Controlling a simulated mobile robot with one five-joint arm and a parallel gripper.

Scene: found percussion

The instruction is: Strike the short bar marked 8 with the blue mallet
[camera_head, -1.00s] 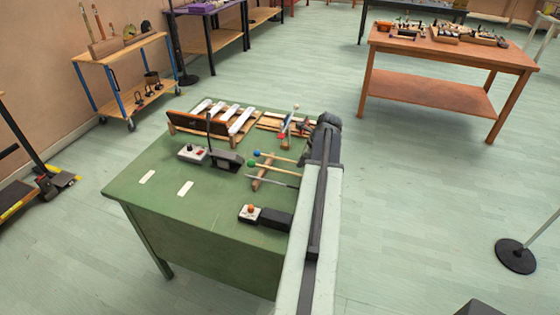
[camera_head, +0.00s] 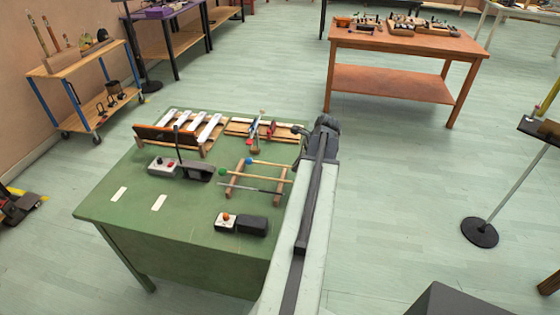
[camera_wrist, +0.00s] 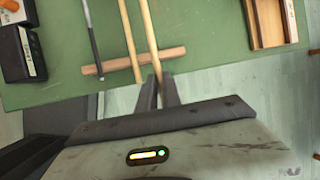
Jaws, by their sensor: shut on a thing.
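The blue mallet shows its blue head (camera_head: 249,161) in the head view, at the left crossbar of a wooden rack. Its pale wooden handle (camera_wrist: 141,30) runs to my gripper (camera_wrist: 160,90) in the wrist view, and the fingers are shut on its end. The mallet's head is out of the wrist view. My arm hides the gripper in the head view. Pale bars (camera_head: 207,130) lie in a row on a wooden frame at the back of the green table. No number is legible, so I cannot tell which bar is marked 8.
The rack (camera_head: 235,182) also holds a green-headed mallet (camera_head: 222,172) and a thin grey rod (camera_head: 250,188). A control box with a dark upright part (camera_head: 196,171) stands before the bars. An orange-button box (camera_head: 226,221) is nearer. The table's left part (camera_head: 125,212) is mostly clear.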

